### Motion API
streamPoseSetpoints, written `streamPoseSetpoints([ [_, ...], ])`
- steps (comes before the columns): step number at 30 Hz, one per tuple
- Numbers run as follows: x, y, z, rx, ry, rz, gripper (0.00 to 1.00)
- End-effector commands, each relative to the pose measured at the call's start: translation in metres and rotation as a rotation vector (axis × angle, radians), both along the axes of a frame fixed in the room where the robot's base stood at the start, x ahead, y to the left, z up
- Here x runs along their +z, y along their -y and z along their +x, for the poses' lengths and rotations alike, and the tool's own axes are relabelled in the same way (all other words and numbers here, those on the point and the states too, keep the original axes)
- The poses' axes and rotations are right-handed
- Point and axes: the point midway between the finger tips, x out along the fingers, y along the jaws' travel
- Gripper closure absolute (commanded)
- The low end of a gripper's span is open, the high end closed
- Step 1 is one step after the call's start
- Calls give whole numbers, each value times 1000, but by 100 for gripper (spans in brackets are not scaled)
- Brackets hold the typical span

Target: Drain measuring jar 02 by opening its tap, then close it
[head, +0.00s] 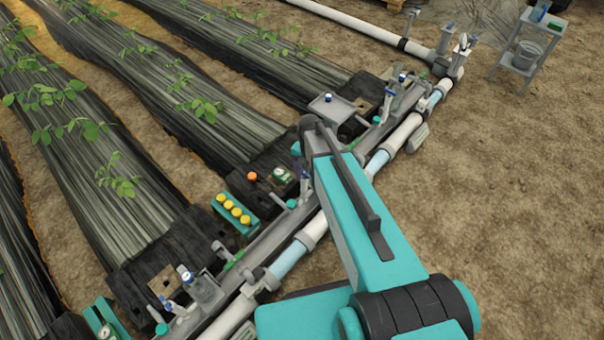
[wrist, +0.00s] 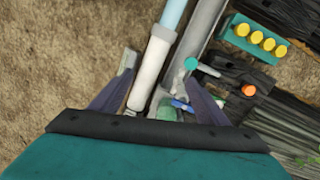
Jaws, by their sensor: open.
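My gripper (wrist: 160,68) is open, its two dark fingers spread over the pipe line with nothing held between them. In the wrist view a blue handle (wrist: 182,105) lies near the right finger, partly hidden by it. A green-teal knob (wrist: 190,63) on a grey fitting is just beyond the right fingertip; it also shows in the head view (head: 292,204). A clear jar (head: 207,290) stands at the lower left of the skid. I cannot read any jar number, and no jar is clear in the wrist view.
A grey box (head: 332,105) and more fittings stand farther along. A small cart (head: 524,58) is at the upper right. Bare soil on the right is clear.

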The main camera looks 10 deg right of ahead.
Motion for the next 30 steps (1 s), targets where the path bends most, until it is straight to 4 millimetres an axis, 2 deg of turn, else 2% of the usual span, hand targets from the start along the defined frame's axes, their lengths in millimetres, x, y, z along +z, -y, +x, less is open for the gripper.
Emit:
streamPoseSetpoints([
  [1,4,0,20,-33,22,-4,31],
  [6,30,0,65,-147,77,-12,31],
  [12,53,0,94,-230,116,-14,31],
  [18,60,1,100,-252,124,-15,31],
  [30,56,1,99,-251,123,-15,31],
])
